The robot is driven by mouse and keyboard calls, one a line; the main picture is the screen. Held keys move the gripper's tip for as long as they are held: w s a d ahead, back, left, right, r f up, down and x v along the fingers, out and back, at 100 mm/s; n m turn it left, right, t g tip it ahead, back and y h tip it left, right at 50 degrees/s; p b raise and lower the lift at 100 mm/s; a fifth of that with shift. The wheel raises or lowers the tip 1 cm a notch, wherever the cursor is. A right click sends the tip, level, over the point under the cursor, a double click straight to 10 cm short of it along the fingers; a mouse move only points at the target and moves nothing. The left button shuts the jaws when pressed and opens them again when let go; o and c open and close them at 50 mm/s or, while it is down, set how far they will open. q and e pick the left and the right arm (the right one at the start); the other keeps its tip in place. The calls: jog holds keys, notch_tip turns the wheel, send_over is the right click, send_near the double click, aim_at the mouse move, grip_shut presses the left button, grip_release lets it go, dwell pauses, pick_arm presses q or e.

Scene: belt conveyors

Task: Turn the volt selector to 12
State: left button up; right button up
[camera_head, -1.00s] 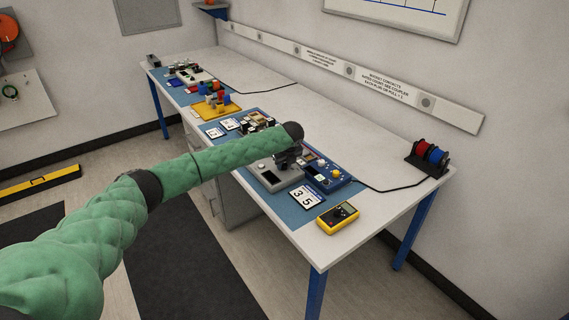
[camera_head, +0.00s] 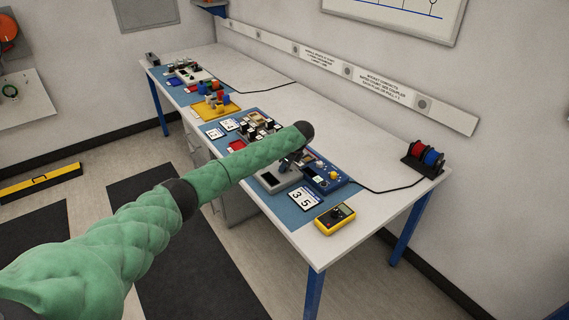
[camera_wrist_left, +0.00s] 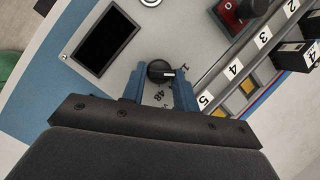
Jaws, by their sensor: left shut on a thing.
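The volt selector is a round black knob (camera_wrist_left: 160,70) with a pale mark, on a light grey panel in the left wrist view. The number 48 is printed beside it; other markings are partly hidden by my fingers. My left gripper (camera_wrist_left: 159,86) has one blue-grey finger on each side of the knob and is shut on it. In the head view my left gripper (camera_head: 292,162) is low over the grey unit (camera_head: 269,181), largely hidden by my green arm. I cannot read which value the knob points to. My right gripper is out of view.
A dark screen (camera_wrist_left: 107,39) lies beside the knob, and a red switch (camera_wrist_left: 231,12) and numbered strips flank it. In the head view, a blue unit (camera_head: 327,181), a number card (camera_head: 303,198) and a yellow meter (camera_head: 335,218) stand close by. The bench's rear is mostly clear.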

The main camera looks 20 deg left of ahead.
pick_arm(q)
jog(key=shift+a+n, duration=0.1)
jog(key=shift+n, duration=0.3)
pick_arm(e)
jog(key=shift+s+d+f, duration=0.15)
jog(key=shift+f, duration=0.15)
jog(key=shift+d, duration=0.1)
pick_arm(q)
jog(key=o, duration=0.9)
jog(key=shift+o, duration=0.2)
jog(key=shift+r, duration=0.2)
jog(key=shift+d+r, duration=0.25)
jog(key=shift+r, duration=0.05)
jog(key=b+v, duration=0.2)
jog(key=v, duration=0.4)
jog(key=shift+r, duration=0.4)
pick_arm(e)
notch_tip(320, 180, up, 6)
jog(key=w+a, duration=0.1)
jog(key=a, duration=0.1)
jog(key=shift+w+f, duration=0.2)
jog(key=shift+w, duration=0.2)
pick_arm(q)
jog(key=shift+d, duration=0.1)
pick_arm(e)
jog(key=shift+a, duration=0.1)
